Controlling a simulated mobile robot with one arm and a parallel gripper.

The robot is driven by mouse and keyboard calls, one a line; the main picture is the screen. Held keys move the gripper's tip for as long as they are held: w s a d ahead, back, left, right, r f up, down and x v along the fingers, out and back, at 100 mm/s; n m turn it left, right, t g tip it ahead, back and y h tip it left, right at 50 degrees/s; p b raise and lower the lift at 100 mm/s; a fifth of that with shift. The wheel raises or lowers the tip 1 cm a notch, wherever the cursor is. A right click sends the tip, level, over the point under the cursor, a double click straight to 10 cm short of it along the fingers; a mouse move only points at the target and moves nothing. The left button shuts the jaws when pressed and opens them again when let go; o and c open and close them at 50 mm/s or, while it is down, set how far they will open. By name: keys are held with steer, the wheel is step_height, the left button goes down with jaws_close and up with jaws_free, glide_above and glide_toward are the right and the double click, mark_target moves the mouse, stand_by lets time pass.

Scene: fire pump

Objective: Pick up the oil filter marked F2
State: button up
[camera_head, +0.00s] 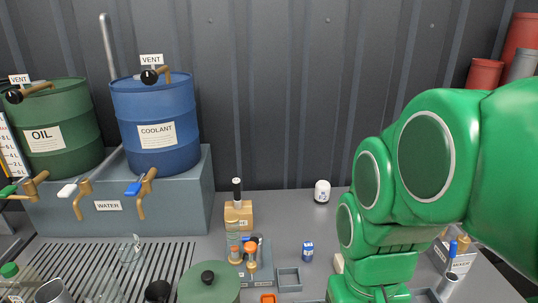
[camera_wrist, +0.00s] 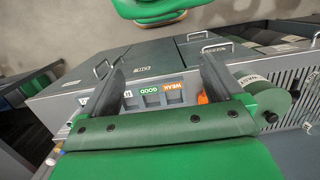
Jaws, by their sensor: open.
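A small white canister (camera_head: 322,191) with a dark label stands upright on the counter near the back wall in the head view. It may be the oil filter, but its mark is too small to read. A small blue labelled container (camera_head: 308,252) stands nearer, left of my arm. My gripper (camera_wrist: 160,75) is open in the wrist view, with its two dark fingers spread apart and nothing held between them. In the head view my arm covers the right part of the counter, and the fingers are out of sight. I see no clear F2 mark in either view.
Behind the fingers are small bins labelled GOOD and WEAK (camera_wrist: 162,91) and grey fronts with handles. A brown block (camera_head: 238,214), a green lidded pot (camera_head: 208,285) and a small grey tray (camera_head: 289,279) stand on the counter. Drums stand at left. The back middle counter is fairly clear.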

steer(key=w+a+r+m+t+y, duration=0.2)
steer(key=w+a+m+y, duration=0.15)
steer(key=w, duration=0.95)
steer(key=w+a+r+m+t+y, duration=0.25)
steer(key=w+a+m, duration=0.25)
steer(key=w, duration=0.7)
steer(key=m+t, duration=0.9)
steer(key=m, duration=1.3)
glide_above(323, 187)
steer(key=s+d, duration=0.4)
step_height(323, 187, down, 5)
step_height(323, 187, down, 18)
steer(key=shift+w+f, duration=0.1)
steer(key=shift+f, duration=0.05)
steer(key=shift+w+a+f, duration=0.1)
steer(key=shift+w+f, duration=0.05)
steer(key=shift+f, duration=0.3)
steer(key=shift+t, duration=0.25)
steer(key=shift+r+x, duration=0.15)
steer(key=shift+x, duration=1.7)
steer(key=shift+r+x, duration=0.1)
steer(key=shift+x, duration=1.75)
steer(key=shift+w, duration=0.15)
steer(key=c, duration=1.2)
